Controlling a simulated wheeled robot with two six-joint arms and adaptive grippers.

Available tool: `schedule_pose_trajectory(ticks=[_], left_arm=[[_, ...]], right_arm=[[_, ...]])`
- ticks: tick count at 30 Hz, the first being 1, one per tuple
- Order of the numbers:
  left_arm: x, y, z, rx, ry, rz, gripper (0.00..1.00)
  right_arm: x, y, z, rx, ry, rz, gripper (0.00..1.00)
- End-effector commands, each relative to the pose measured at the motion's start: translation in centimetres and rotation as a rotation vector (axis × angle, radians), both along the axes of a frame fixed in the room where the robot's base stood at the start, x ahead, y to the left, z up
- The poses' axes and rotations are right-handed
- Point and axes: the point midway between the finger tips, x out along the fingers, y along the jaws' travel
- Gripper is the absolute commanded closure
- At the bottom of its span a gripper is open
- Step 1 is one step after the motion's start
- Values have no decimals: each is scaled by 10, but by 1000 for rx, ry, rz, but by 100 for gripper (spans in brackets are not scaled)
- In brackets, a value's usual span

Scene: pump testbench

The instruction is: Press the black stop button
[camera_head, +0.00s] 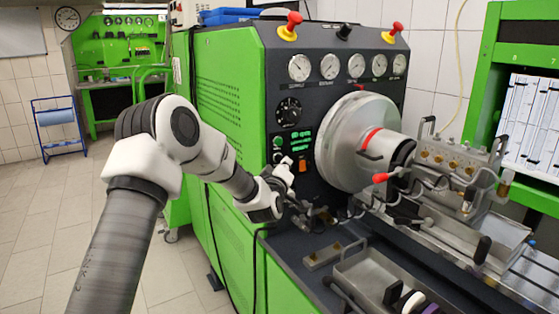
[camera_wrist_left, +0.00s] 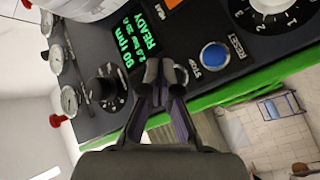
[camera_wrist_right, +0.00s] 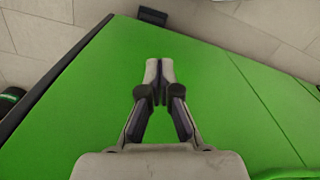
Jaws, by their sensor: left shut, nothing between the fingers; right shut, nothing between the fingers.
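The control panel (camera_head: 268,90) is the dark front of the green test bench. In the left wrist view the STOP label (camera_wrist_left: 195,75) is at the fingertips of my left gripper (camera_wrist_left: 165,68). The stop button is mostly hidden behind them; only a ring-like edge shows. I cannot tell whether the fingertips touch it. My left gripper is shut and empty; in the head view it is low at the panel's left side (camera_head: 285,170). My right gripper (camera_wrist_right: 158,72) is shut and empty, in front of a plain green surface (camera_wrist_right: 90,95); it is not seen in the head view.
A blue reset button (camera_wrist_left: 214,55) is close beside the fingertips, with a lit READY display (camera_wrist_left: 140,40) and a knob (camera_wrist_left: 106,86) on the other side. A large metal chuck (camera_head: 345,140) and valve fixtures stand to the right. The tiled floor at left is free.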

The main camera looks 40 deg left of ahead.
Motion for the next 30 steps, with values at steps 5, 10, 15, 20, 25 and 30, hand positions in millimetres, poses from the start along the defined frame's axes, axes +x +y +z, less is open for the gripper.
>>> schedule_pose_trajectory(ticks=[5,10,15,20,25,30], left_arm=[[-6,-16,-1,1,1,-2,100],[-13,-32,-2,1,1,-2,100],[-18,-43,0,1,0,-1,100],[-18,-44,0,1,0,0,100],[-18,-44,0,1,0,0,100],[-18,-44,0,1,0,0,100]], right_arm=[[0,0,-5,0,0,0,100],[0,0,-10,0,0,0,100],[0,0,-12,0,0,0,100],[0,0,-12,0,0,0,100],[0,0,-12,0,0,0,100],[0,0,-12,0,0,0,100]])
